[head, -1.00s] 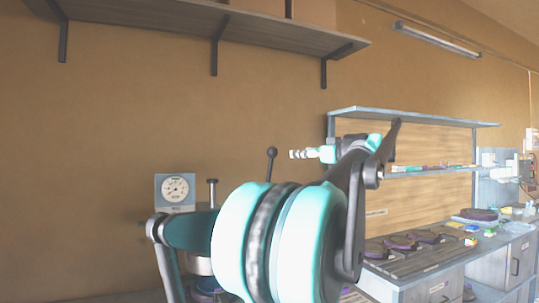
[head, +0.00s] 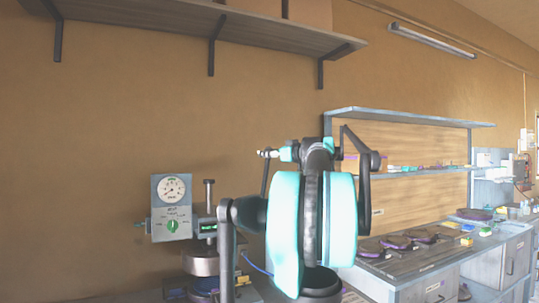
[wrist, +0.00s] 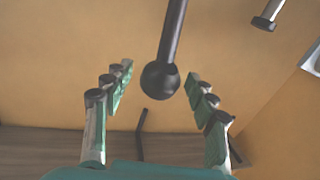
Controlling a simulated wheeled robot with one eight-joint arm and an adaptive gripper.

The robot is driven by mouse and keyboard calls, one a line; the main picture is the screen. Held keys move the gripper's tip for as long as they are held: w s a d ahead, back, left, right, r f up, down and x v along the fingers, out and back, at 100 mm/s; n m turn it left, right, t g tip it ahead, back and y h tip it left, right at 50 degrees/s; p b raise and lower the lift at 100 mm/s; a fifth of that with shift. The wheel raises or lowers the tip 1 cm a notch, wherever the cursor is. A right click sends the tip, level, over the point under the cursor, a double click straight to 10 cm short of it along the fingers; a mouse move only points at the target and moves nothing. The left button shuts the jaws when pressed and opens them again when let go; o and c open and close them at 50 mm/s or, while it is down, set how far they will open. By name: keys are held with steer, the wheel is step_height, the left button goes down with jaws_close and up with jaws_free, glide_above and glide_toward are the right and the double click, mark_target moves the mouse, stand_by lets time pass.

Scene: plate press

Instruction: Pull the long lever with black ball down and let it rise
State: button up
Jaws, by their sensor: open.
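The long lever (wrist: 173,30) ends in a black ball (wrist: 160,80). In the wrist view the ball sits between the spread fingertips of my gripper (wrist: 159,74), with clear space on both sides. My gripper is open and holds nothing. In the head view my gripper (head: 268,153) is at the top of the lever, whose dark rod (head: 264,182) shows below it; the ball is hidden there. The press (head: 201,262) stands behind my arm, which hides part of it.
A box with a dial gauge and green knob (head: 171,208) is on the press's left. A wall shelf (head: 185,27) hangs above. A workbench (head: 400,270) with several dark plates runs along the right. The wall space above my gripper is free.

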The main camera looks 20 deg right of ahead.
steer(key=shift+w+a, duration=0.15)
steer(key=shift+w, duration=0.2)
jaws_close()
